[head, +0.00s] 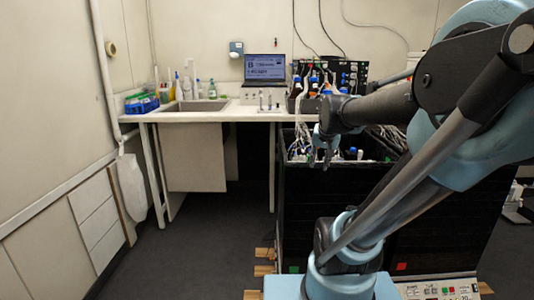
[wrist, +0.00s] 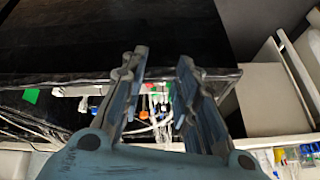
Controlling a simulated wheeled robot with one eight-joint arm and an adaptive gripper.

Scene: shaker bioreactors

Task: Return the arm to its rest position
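My arm reaches from the right side of the head view across to the black bioreactor cabinet (head: 330,215). My gripper (head: 325,158) is at the arm's far end, pointing down near the cabinet's open top at its back left. In the wrist view my gripper (wrist: 162,60) has its two fingers apart, with nothing held between them. Behind and between the fingers are tubes and coloured connectors, and the dark cabinet surface (wrist: 100,35). Whether the fingers touch the cabinet cannot be told.
A white bench (head: 225,116) with a sink (head: 195,106), bottles and a laptop (head: 265,69) stands along the back wall. Tubes and black control units (head: 345,74) stand behind the cabinet. White drawers (head: 95,215) line the left wall. The dark floor (head: 195,245) left of the cabinet is clear.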

